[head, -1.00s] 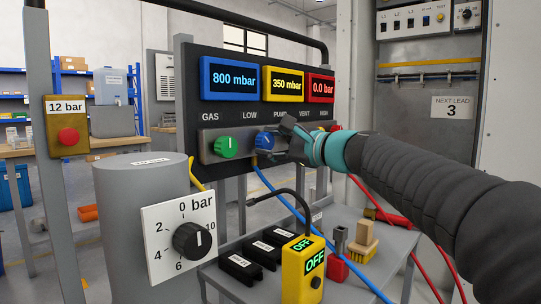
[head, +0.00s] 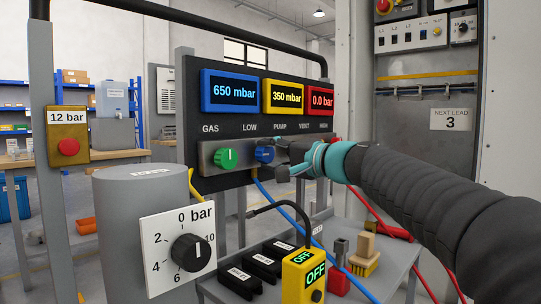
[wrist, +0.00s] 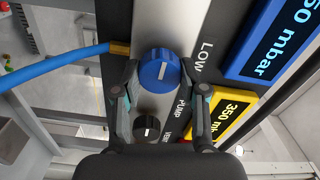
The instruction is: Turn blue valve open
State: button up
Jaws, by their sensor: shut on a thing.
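The blue valve (head: 265,154) is a round knob on the grey strip of the panel, right of the green knob (head: 227,159). My gripper (head: 279,160) is at it from the right. In the wrist view the blue valve (wrist: 158,70) sits between my two fingertips (wrist: 160,75), with a pale mark on its face. My gripper is shut on it. The exact contact is hard to see in the head view. The blue display (head: 233,91) reads 650 mbar.
A black knob (wrist: 147,128) lies beside the blue valve, between my fingers in the wrist view. A blue hose (wrist: 65,62) runs close by. A yellow OFF device (head: 303,276) with a black cable stands below on the cart. A grey cylinder (head: 140,240) stands left.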

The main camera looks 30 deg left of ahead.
jog(key=shift+n, duration=0.3)
jog(key=o, duration=1.1)
jog(key=shift+o, duration=0.2)
jog(key=v, duration=1.2)
jog(key=shift+s, duration=0.1)
